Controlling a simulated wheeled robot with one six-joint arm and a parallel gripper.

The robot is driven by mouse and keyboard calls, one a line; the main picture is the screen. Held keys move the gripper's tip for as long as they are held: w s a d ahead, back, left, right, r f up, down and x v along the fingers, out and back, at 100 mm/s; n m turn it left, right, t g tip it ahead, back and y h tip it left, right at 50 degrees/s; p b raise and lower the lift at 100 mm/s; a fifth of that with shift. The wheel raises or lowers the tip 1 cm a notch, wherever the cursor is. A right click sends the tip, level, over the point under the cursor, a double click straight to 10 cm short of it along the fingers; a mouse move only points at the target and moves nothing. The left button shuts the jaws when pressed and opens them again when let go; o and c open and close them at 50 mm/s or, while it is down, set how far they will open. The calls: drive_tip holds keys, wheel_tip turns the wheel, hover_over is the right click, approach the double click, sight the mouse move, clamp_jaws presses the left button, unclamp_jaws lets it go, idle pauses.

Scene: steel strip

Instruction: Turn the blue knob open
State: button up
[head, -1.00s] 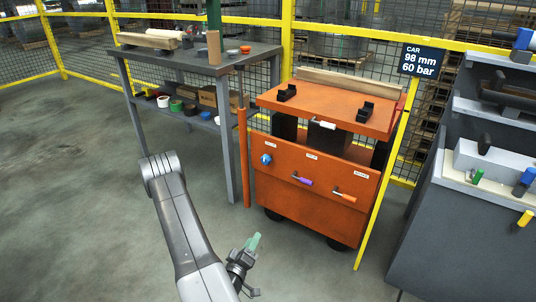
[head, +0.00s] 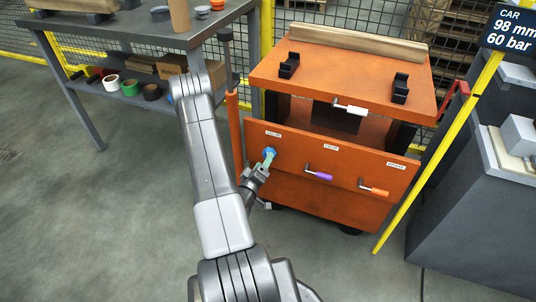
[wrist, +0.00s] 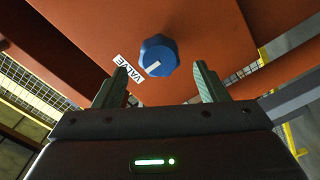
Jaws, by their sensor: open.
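The blue knob (wrist: 158,56) is on the orange front panel of the cart, beside a white "VALVE" label (wrist: 127,72). A white mark shows on its face. In the head view the knob (head: 269,152) is at the panel's upper left, partly hidden by a finger of my gripper (head: 262,168). In the wrist view my gripper (wrist: 157,86) is open and empty, with the knob ahead between the fingers' lines. I cannot tell that either finger touches it.
To the right on the panel (head: 330,205) are a purple-handled lever (head: 319,176) and an orange-handled lever (head: 373,188). The cart's top (head: 350,78) overhangs above. A grey workbench (head: 165,40) stands left, a yellow post (head: 440,145) right. The floor (head: 90,220) at left is clear.

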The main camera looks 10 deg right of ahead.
drive_tip(key=shift+x, duration=2.6)
drive_tip(key=c, duration=1)
drive_tip(key=shift+o, duration=0.2)
